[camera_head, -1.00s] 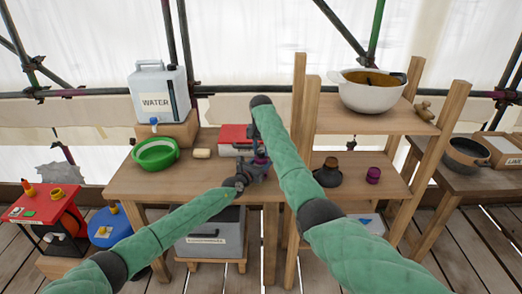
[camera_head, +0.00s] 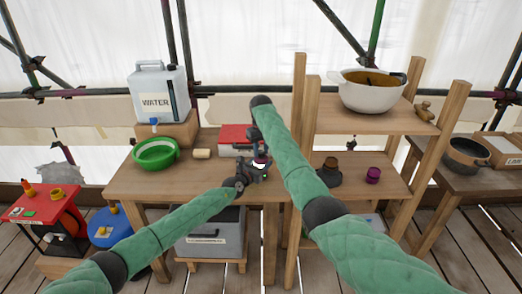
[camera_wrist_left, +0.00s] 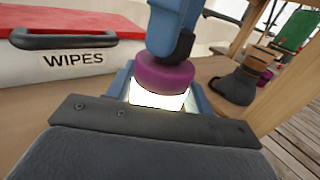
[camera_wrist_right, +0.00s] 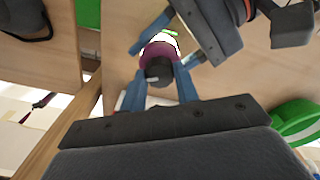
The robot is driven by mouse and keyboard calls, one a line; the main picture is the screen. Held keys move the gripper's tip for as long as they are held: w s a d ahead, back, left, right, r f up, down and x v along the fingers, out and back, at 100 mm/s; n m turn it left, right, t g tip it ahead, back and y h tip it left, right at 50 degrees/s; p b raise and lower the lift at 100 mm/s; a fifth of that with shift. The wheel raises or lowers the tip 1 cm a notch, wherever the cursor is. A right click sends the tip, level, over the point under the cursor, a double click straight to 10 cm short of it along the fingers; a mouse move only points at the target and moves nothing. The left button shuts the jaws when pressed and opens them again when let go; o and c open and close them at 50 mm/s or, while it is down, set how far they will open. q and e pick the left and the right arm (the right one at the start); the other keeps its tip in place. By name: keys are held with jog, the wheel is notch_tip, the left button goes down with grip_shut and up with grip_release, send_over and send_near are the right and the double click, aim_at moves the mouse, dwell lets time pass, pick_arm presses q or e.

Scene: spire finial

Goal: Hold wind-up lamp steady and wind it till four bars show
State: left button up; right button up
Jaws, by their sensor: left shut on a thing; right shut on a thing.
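The wind-up lamp (camera_head: 261,163) is small, with a brightly glowing white body and a purple top. It is upright above the wooden table, and its body shows between the blue fingers of my left gripper (camera_wrist_left: 158,97), which is shut on it. My right gripper (camera_wrist_right: 160,80) reaches down from above and is shut on the dark crank knob (camera_wrist_right: 158,72) over the purple top. In the left wrist view the right fingers hide most of the knob. A small green mark (camera_wrist_right: 168,33) shows at the lamp's lit side; the number of bars cannot be read.
A red-lidded wipes box (camera_wrist_left: 75,62) stands close behind the lamp. A green basin (camera_head: 155,153), a water container (camera_head: 158,93) and a soap-like block (camera_head: 201,153) are to the left. A shelf (camera_head: 362,172) with a dark pot and purple item stands right.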

aim_at(261, 151)
dwell(0.5)
jog(key=o, duration=1)
jog(key=shift+r, duration=0.15)
notch_tip(261, 151, up, 12)
jog(key=shift+f, duration=0.1)
